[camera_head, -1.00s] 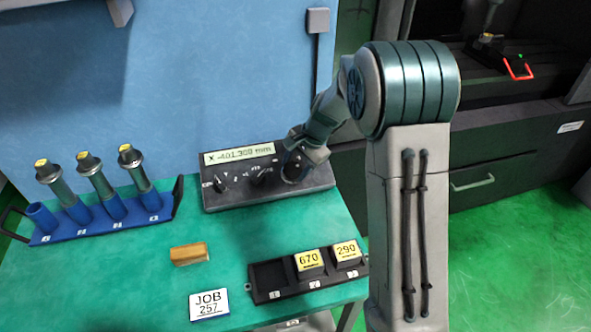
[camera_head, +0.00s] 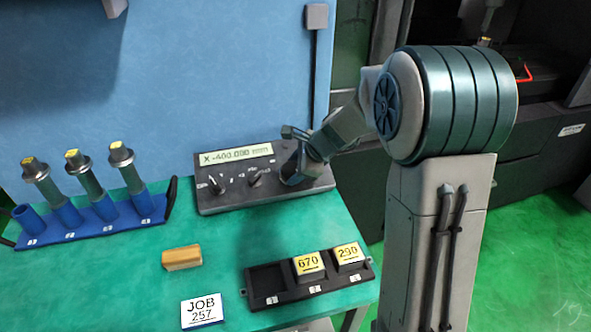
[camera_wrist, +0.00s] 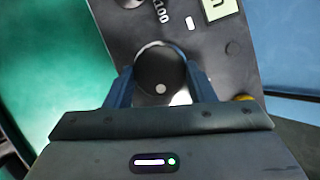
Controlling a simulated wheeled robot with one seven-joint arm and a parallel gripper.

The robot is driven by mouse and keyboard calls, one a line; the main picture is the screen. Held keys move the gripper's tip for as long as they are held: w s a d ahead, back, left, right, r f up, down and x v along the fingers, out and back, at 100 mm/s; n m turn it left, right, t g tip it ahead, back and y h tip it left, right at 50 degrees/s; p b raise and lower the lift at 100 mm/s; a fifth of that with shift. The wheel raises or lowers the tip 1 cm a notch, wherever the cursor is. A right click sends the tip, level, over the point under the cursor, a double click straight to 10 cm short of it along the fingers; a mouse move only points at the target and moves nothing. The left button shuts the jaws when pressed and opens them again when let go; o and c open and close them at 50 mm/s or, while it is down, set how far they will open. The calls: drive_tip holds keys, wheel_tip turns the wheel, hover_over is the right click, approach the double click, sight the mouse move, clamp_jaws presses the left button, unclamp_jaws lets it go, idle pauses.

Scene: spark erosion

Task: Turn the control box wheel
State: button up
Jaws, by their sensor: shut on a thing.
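The control box (camera_head: 262,197) is a dark grey sloped panel at the back of the green table, with a lit display (camera_head: 236,154) that reads about X -400.000 mm. Its wheel (camera_wrist: 160,70) is a round black knob with a pale dot near its lower edge in the wrist view. My gripper (camera_head: 298,165) is at the right end of the box. In the wrist view its two blue fingers (camera_wrist: 162,84) are shut on the wheel, one on each side. In the head view my gripper mostly hides the wheel.
Smaller knobs (camera_head: 255,180) sit left of the wheel. A blue rack (camera_head: 100,226) with several holders stands at the left. A tan block (camera_head: 182,257), a JOB 257 card (camera_head: 203,311) and a black tray (camera_head: 268,299) with 670 and 290 blocks are in front.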

drive_tip(key=shift+m, duration=0.4)
drive_tip(key=o, duration=1)
drive_tip(key=shift+c, duration=0.2)
drive_tip(key=v, duration=1.3)
drive_tip(key=shift+s+r+p, duration=0.3)
drive_tip(key=shift+d, duration=0.1)
